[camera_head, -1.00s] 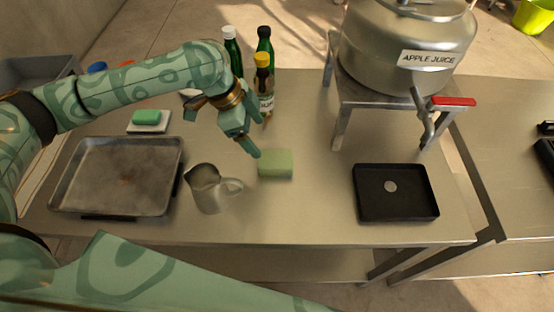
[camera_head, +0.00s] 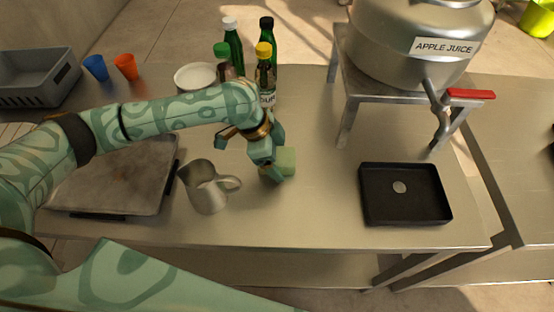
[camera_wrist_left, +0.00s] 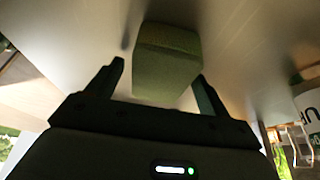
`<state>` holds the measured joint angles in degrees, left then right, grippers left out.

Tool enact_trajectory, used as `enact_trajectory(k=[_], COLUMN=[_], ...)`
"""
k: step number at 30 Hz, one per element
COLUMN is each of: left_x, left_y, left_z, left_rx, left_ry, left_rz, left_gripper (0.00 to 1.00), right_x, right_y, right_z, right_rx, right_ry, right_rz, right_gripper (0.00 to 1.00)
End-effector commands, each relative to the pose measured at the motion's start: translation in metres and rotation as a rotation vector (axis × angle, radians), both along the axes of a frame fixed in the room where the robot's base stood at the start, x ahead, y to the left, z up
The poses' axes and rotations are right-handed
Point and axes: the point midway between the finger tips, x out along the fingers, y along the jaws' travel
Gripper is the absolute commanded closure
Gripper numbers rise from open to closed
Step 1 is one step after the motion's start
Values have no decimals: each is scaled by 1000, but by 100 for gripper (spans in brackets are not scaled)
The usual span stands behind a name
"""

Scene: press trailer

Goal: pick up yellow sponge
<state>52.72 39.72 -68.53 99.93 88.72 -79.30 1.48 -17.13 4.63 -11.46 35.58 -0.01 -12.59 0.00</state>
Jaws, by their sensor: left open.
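The sponge (camera_head: 288,158) is a yellow-green block on the steel table, right of the metal pitcher. My left gripper (camera_head: 274,172) is open at the sponge and hides part of it in the head view. In the left wrist view the sponge (camera_wrist_left: 166,62) lies ahead of and partly between the two open fingers (camera_wrist_left: 160,88). I cannot tell whether either finger touches it. My right gripper does not show.
A metal pitcher (camera_head: 206,188) stands close left of my gripper. Several bottles (camera_head: 236,50) stand behind it. A black tray (camera_head: 404,222) lies to the right, below the juice pot (camera_head: 400,45) on its stand. A baking tray (camera_head: 110,190) lies left.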

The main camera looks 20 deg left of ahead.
Motion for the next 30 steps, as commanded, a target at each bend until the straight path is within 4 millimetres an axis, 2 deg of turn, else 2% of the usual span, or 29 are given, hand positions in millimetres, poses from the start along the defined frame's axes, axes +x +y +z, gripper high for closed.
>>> enact_trajectory(k=[29,30], left_x=[0,0], left_y=[0,0], left_z=[-5,-5], left_rx=[0,0], left_ry=[1,1], left_rz=[0,0], left_gripper=[20,31], right_x=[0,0], right_y=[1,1], right_z=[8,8], right_rx=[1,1], right_ry=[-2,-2], right_rz=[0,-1], right_gripper=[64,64])
